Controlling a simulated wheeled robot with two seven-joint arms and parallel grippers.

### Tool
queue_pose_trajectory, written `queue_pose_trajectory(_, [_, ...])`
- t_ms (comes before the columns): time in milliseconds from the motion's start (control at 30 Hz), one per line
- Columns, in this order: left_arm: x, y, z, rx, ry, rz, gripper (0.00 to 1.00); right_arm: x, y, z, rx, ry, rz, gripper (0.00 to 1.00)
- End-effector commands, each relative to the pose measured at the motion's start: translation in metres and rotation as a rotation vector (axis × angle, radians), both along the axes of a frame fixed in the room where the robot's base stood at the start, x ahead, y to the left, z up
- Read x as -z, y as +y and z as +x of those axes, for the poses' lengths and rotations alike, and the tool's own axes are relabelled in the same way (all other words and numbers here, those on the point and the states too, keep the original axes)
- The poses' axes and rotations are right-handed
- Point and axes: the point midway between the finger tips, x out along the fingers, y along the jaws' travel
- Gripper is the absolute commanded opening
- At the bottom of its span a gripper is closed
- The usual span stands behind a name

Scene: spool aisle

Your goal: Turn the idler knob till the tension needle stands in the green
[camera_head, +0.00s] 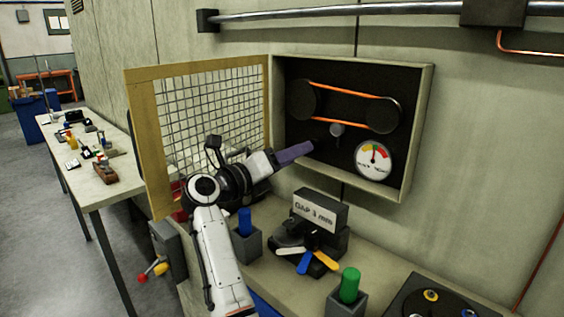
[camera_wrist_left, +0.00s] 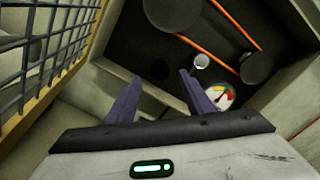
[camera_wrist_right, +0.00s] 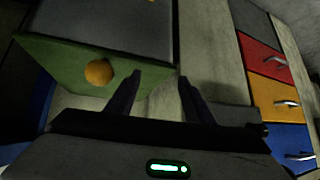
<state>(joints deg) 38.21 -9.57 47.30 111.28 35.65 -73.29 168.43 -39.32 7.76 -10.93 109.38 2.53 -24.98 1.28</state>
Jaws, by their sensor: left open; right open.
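The idler knob (camera_head: 336,129) is a small grey cylinder below the orange belt, inside the open wall box. It also shows in the left wrist view (camera_wrist_left: 201,62), just beyond the right-hand finger. The round tension gauge (camera_head: 373,161) is at the box's lower right, with red, yellow and green marks. Its needle points roughly upward; I cannot tell exactly which colour it stands on. My left gripper (camera_head: 312,147) is open, its purple fingers at the box's opening, short of the knob and lower left of it. My right gripper (camera_wrist_right: 160,85) is open and empty, away from the box.
A mesh door (camera_head: 215,115) stands open left of the box, close to my left arm. On the bench below are a "GAP 3 mm" block (camera_head: 320,209), a green cylinder (camera_head: 349,284) and a blue one (camera_head: 245,221). My right gripper faces a green panel with an orange ball (camera_wrist_right: 99,72).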

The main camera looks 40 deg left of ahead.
Motion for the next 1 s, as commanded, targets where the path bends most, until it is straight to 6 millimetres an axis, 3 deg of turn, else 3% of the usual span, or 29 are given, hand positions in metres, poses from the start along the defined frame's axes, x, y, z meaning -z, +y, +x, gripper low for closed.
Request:
queue_pose_trajectory(100, [0.001, 0.002, -0.022, -0.002, 0.000, 0.002, 0.48, 0.002, 0.000, 0.000, 0.000, 0.000, 0.000, 0.48])
queue_pose_trajectory(300, [0.001, 0.003, -0.041, 0.000, 0.001, 0.000, 0.48, 0.003, 0.000, 0.000, 0.000, 0.000, 0.000, 0.48])
queue_pose_trajectory(1000, [-0.005, 0.000, -0.041, 0.011, -0.008, 0.034, 0.48, 0.003, 0.000, 0.000, 0.000, 0.000, 0.000, 0.48])
